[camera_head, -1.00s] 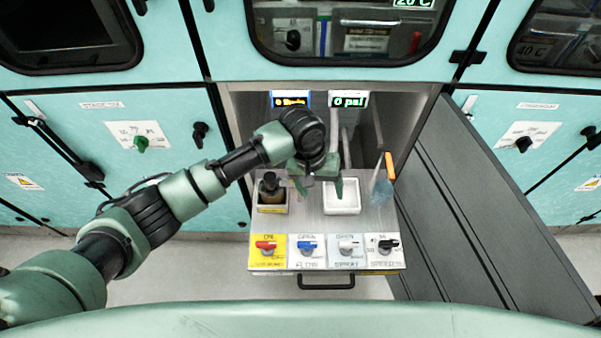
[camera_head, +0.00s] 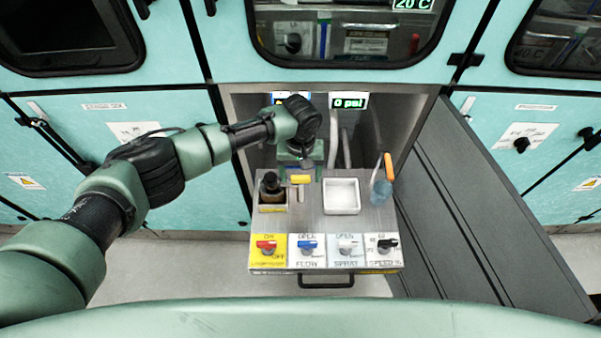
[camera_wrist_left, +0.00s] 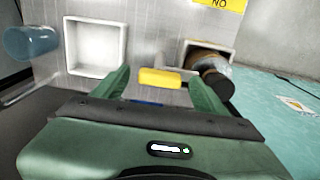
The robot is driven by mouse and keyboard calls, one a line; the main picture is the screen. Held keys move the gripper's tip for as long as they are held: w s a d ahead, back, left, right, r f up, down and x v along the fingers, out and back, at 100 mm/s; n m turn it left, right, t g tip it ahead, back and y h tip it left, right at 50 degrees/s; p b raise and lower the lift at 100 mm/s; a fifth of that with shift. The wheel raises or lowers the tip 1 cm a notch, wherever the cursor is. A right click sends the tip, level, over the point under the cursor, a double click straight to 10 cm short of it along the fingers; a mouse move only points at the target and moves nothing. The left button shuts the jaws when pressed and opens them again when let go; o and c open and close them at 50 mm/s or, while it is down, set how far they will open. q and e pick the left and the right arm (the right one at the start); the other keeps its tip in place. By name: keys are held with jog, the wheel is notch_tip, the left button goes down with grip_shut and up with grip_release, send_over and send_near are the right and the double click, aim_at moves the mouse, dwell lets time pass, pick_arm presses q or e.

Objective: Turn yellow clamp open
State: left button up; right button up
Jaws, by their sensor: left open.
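The yellow clamp (camera_head: 300,179) is a small yellow bar on the metal drawer top, between the dark bottle and the white tray. In the left wrist view the yellow clamp (camera_wrist_left: 160,78) lies across the gap between my two green fingers. My left gripper (camera_head: 302,168) is just behind the clamp in the head view, partly hidden by its own wrist. In the wrist view my left gripper (camera_wrist_left: 158,84) is open, with a visible gap between each finger and the clamp. My right gripper is not in view.
A dark bottle (camera_head: 270,184) in a holder stands left of the clamp. A square white tray (camera_head: 342,209) and a blue cup (camera_head: 380,193) with an orange-handled tool are to the right. Coloured knobs line the front panel (camera_head: 326,264). A grey open door (camera_head: 480,200) stands at right.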

pick_arm(q)
jog(key=shift+f, duration=0.15)
jog(key=c, duration=1.4)
